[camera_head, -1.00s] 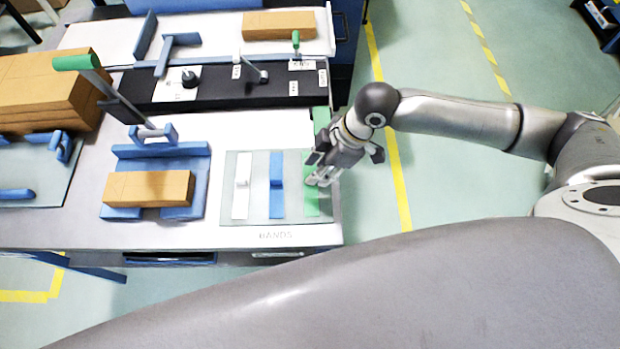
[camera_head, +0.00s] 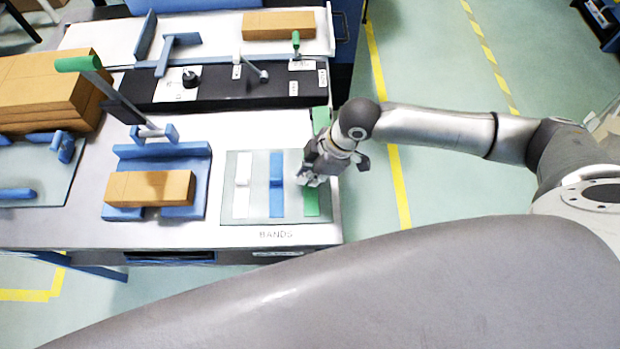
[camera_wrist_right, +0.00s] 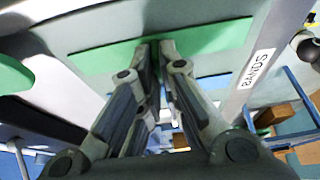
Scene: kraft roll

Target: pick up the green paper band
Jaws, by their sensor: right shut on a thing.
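The green paper band (camera_head: 311,203) is a flat strip at the right of the bands plate (camera_head: 238,213), near the table's right edge. My right gripper (camera_head: 306,180) is at the band's far part and covers some of it in the head view. In the right wrist view the green band (camera_wrist_right: 212,38) stretches out on both sides of my fingertips (camera_wrist_right: 158,45). The fingers are close together and shut on it. I cannot tell whether the band is clear of the plate. My left gripper is not in view.
A blue band (camera_head: 276,204) and a white band (camera_head: 241,200) lie left of the green one. A brown block (camera_head: 150,188) sits in a blue holder further left. A black fixture (camera_head: 215,88) lies behind. Floor is open right of the table.

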